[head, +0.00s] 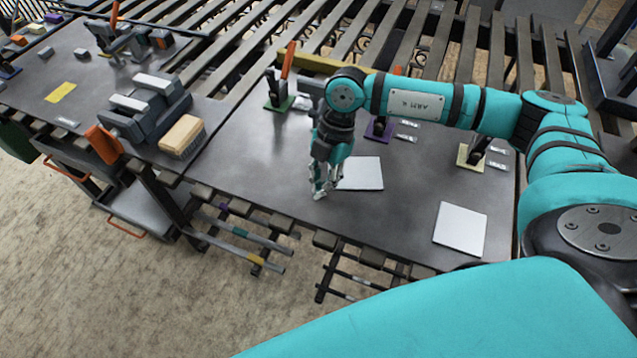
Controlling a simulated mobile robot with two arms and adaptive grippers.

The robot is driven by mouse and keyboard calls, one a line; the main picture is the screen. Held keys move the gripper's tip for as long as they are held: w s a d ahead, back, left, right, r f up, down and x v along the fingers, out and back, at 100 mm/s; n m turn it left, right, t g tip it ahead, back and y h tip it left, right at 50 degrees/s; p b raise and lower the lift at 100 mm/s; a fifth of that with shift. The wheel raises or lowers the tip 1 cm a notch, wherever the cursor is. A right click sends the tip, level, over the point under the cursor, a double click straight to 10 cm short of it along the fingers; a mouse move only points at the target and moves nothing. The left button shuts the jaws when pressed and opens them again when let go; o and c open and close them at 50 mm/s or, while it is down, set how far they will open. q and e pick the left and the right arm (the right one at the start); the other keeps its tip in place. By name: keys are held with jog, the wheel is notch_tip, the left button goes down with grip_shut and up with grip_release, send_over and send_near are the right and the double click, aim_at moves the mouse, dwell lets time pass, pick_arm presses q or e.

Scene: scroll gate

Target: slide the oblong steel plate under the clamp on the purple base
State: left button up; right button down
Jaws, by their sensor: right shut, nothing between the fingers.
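The purple base (378,131) lies on the dark metal table, with its clamp mostly hidden behind my right arm. Small shiny plates lie just right of it, one farther back (408,124) and one nearer (404,138). They are too small to tell which is the oblong steel plate. My right gripper (320,192) points down, shut and empty, at the left edge of a pale square sheet (362,174). I cannot tell whether its tips touch the table. My left gripper is not in view.
A clamp on a green base (279,103) stands back left, and a pale yellow base (470,156) right. Another pale square (460,228) lies near the front edge. A brush (182,136) and grey vises (150,104) stand left. The table's front middle is clear.

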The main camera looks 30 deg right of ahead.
aim_at(355, 173)
jog(key=w+d, duration=0.1)
jog(key=d, duration=0.3)
jog(key=w+d, duration=0.1)
jog(key=d, duration=0.1)
jog(key=shift+w+b, duration=0.35)
jog(key=shift+b, duration=0.05)
